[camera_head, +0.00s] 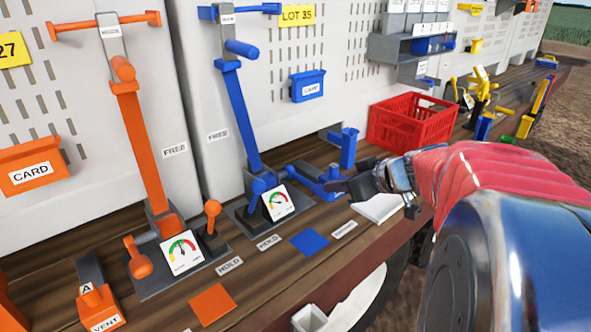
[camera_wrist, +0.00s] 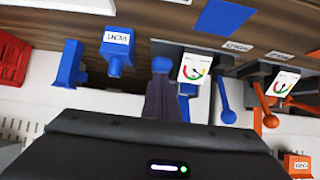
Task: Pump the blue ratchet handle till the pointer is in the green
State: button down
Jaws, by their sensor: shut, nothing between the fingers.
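The blue unit stands on a dark plate on the bench, with a tall blue column (camera_head: 238,115) behind it. Its white gauge (camera_head: 280,201) has a coloured arc; it also shows in the wrist view (camera_wrist: 195,66). The pointer is too small to read surely. A blue knobbed handle (camera_head: 262,185) stands left of the gauge in the head view. My gripper (camera_head: 352,187) is shut and empty, right of the gauge. In the wrist view my dark fingers (camera_wrist: 163,98) reach up to a blue knob (camera_wrist: 162,65); I cannot tell if they touch it.
A blue vent block (camera_wrist: 118,45) and a blue post (camera_head: 347,147) stand close to my gripper. An orange twin unit with its gauge (camera_head: 181,252) is at the left. A red crate (camera_head: 408,125) stands behind. The bench front by the blue square (camera_head: 310,242) is clear.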

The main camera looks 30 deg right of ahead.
jog(key=v, duration=1.1)
jog(key=shift+s, duration=0.3)
jog(key=shift+d, duration=0.15)
dwell(0.4)
